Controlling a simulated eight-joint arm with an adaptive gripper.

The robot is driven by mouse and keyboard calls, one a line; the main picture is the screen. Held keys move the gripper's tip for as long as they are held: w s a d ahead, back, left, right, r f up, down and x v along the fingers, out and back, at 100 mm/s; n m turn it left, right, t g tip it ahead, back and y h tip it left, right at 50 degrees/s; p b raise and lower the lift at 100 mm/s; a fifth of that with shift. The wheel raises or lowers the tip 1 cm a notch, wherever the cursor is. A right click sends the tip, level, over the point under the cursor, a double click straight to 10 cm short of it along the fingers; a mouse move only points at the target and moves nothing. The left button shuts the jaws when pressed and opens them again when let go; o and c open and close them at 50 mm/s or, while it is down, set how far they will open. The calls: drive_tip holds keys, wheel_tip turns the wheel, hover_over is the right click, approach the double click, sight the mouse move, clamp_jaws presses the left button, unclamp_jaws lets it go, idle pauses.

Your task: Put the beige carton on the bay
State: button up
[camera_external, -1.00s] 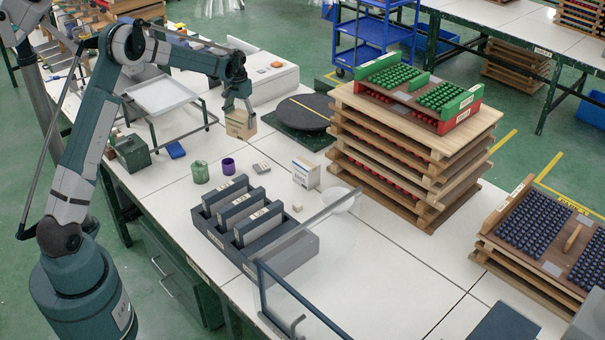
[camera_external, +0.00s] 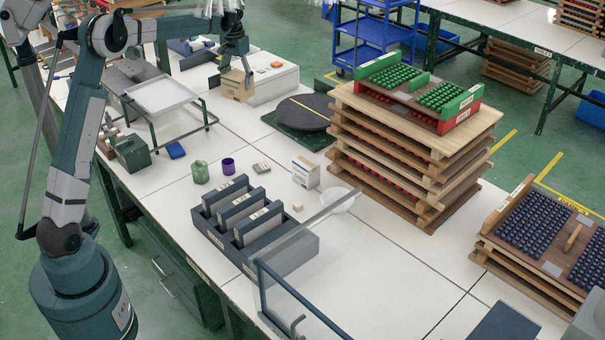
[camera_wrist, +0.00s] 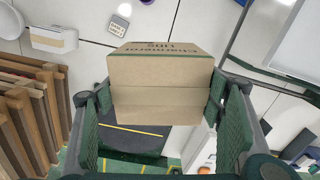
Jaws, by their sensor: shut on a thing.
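The beige carton (camera_external: 237,86) is held in the air by my gripper (camera_external: 232,66), which is above it in the external view. In the wrist view the carton (camera_wrist: 160,88) fills the middle, with printed text and a green stripe, and the gripper fingers (camera_wrist: 156,100) are shut on its two sides. In the external view it overlaps the left end of a long white unit (camera_external: 285,83); I cannot tell its height above that. No place is clearly labelled as the bay.
A dark round turntable (camera_external: 302,112) with a yellow line is to the right of the carton. A white tray on a stand (camera_external: 163,95) is to the left. Stacked wooden trays (camera_external: 400,175), a small white box (camera_external: 305,172) and a slotted dark holder (camera_external: 290,255) are nearer.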

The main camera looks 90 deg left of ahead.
wheel_tip(320, 180, up, 7)
drive_tip(key=shift+f, duration=0.1)
drive_tip(key=w+d+m, duration=1)
drive_tip(key=w+d, duration=2.6)
drive_tip(key=w, duration=0.4)
drive_tip(key=w+d+m, duration=0.4)
drive_tip(key=w+d, duration=0.1)
drive_tip(key=d, duration=1.3)
drive_tip(key=w+d+m, duration=0.3)
drive_tip(key=w+d, duration=0.1)
drive_tip(key=d, duration=1.4)
drive_tip(key=w+d+m, duration=0.4)
drive_tip(key=w+d, duration=0.1)
drive_tip(key=d, duration=1.3)
wheel_tip(320, 180, down, 26)
drive_tip(key=shift+d+p, duration=0.25)
drive_tip(key=shift+p, duration=0.05)
